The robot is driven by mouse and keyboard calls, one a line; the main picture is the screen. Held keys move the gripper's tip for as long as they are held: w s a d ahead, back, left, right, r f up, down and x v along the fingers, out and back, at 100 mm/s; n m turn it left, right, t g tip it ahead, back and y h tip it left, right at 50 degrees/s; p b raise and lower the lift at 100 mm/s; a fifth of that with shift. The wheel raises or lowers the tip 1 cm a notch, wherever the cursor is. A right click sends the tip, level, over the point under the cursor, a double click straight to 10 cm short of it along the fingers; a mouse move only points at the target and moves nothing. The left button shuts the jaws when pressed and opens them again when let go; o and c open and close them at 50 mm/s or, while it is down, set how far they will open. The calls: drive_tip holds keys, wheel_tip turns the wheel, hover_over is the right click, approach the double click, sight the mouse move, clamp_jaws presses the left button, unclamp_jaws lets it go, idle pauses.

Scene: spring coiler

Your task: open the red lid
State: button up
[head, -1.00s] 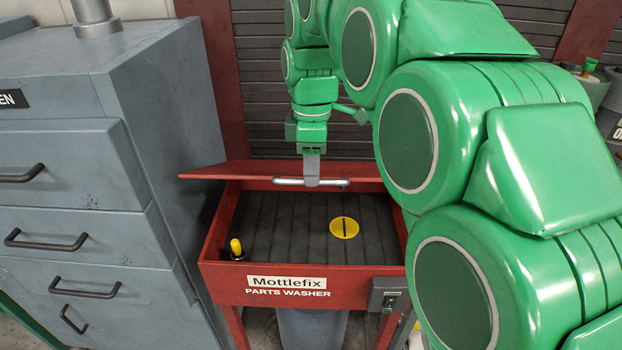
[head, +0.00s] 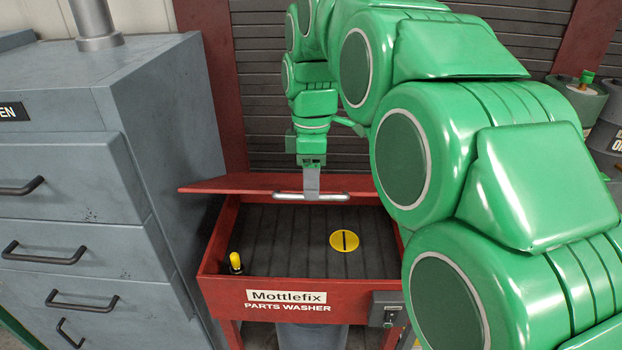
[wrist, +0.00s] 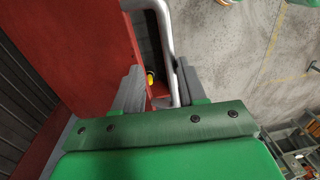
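The red lid (head: 235,184) of the parts washer is raised at the back of the red tub, and the dark tub inside shows below it. A silver bar handle (head: 311,196) runs along the lid's edge. My gripper (head: 311,190) is at the handle, fingers pointing down. In the wrist view the lid (wrist: 85,60) is on the left and the handle (wrist: 163,35) passes between the two fingers of my gripper (wrist: 158,85). The fingers are apart, with a gap on the left of the bar; the bar lies close to the right finger.
The red tub (head: 215,262) has a yellow-tipped nozzle (head: 236,262) and a yellow round drain (head: 344,241). A grey drawer cabinet (head: 150,200) stands close on the left. A switch box (head: 388,309) is at the front right. Drums (head: 578,97) stand at the far right.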

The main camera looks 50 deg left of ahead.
drive_tip(key=s+d+r, duration=0.7)
drive_tip(key=d+r, duration=0.5)
drive_tip(key=r, duration=0.1)
idle(0.9)
idle(0.4)
